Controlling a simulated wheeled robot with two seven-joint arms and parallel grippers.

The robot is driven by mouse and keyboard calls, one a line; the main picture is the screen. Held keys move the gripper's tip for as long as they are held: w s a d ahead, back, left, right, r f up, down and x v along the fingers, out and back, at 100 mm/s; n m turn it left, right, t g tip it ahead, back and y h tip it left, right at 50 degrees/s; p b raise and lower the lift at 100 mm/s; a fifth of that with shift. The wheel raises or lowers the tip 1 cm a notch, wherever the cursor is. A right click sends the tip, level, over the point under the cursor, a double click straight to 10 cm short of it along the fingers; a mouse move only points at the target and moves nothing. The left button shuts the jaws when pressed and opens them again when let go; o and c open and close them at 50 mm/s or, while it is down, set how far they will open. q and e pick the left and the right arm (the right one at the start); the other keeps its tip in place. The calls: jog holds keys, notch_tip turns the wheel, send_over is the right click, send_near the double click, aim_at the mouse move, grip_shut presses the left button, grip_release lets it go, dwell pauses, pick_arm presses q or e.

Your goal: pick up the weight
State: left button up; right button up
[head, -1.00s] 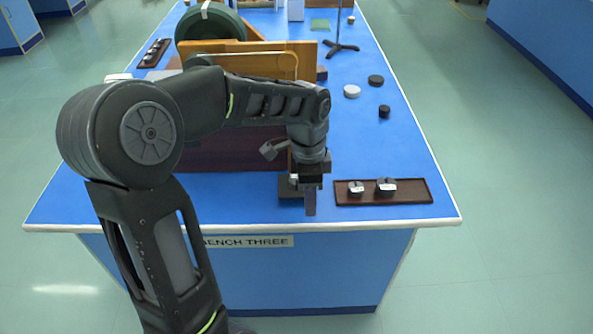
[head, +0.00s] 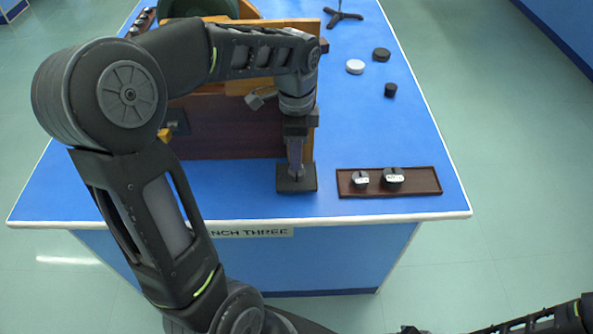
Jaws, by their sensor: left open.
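Two small dark slotted weights with pale labels sit on a brown tray (head: 430,181) near the bench's front edge in the head view. One is the left weight (head: 361,181) and the other the slightly larger right weight (head: 393,178). I cannot tell which one the task names. My left gripper (head: 296,172) points down, left of the tray, over a dark square block (head: 297,187). It is open, apart from the weights, with nothing seen between its fingers. Whether its tips touch the block is unclear. Part of my right arm shows at lower right; its gripper is out of view.
A wooden cabinet-like box (head: 235,135) stands behind my left arm. A black stand foot (head: 343,17), a white disc (head: 355,67), a black disc (head: 381,54) and a black cylinder (head: 390,90) lie farther back. The blue bench top (head: 375,130) between them and the tray is clear.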

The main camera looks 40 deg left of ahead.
aim_at(297, 173)
pick_arm(q)
jog(key=shift+f, duration=0.25)
jog(key=shift+f+p, duration=0.3)
jog(key=shift+f, duration=2.3)
grip_shut()
